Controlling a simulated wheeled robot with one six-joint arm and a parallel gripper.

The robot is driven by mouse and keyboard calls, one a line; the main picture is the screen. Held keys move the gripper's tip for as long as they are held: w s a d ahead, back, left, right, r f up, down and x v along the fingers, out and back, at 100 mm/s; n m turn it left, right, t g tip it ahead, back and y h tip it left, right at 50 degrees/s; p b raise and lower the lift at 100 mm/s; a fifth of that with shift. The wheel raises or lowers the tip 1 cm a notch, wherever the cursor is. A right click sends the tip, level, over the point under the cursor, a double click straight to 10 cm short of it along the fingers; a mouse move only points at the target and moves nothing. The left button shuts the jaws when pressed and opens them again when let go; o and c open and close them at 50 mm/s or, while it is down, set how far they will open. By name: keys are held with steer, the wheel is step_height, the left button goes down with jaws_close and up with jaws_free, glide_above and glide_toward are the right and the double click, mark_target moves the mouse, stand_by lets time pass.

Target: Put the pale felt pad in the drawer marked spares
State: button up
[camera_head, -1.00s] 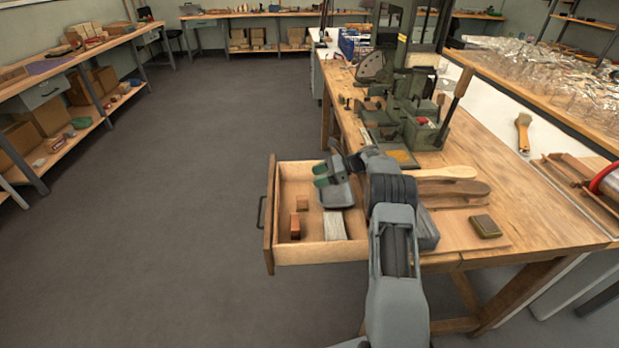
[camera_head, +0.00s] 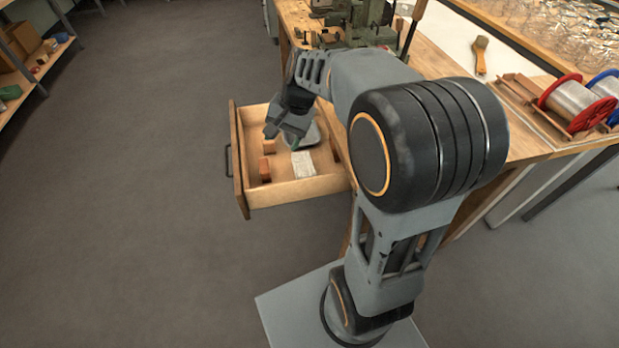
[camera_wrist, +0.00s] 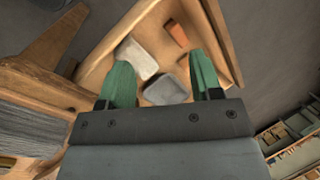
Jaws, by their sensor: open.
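A wooden drawer (camera_head: 239,165) stands pulled out from the bench; no marking on it is readable. The pale grey felt pad (camera_head: 309,139) is inside the drawer, beside a whitish ribbed bundle (camera_head: 303,164). My gripper (camera_head: 283,137) is over the drawer, pointing down. In the wrist view its two green fingertips (camera_wrist: 160,64) are spread apart. The pad (camera_wrist: 166,91) shows in the gap between them, with the pale bundle (camera_wrist: 137,58) beyond. The pad appears to rest on the drawer floor, with no finger clearly pressing it.
Small orange-brown blocks (camera_head: 265,170) lie in the drawer near its front. The drawer walls (camera_wrist: 222,45) stand close around my gripper. My own arm hides much of the bench. Wire spools (camera_head: 570,100) and a brush (camera_head: 481,54) are at the right. The floor at left is clear.

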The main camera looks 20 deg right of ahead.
steer(key=s+d+f+n+t+h, duration=0.1)
steer(key=s+f+n+t+h, duration=0.1)
steer(key=s+n, duration=0.5)
steer(key=shift+s+h, duration=0.9)
steer(key=shift+s, duration=2.15)
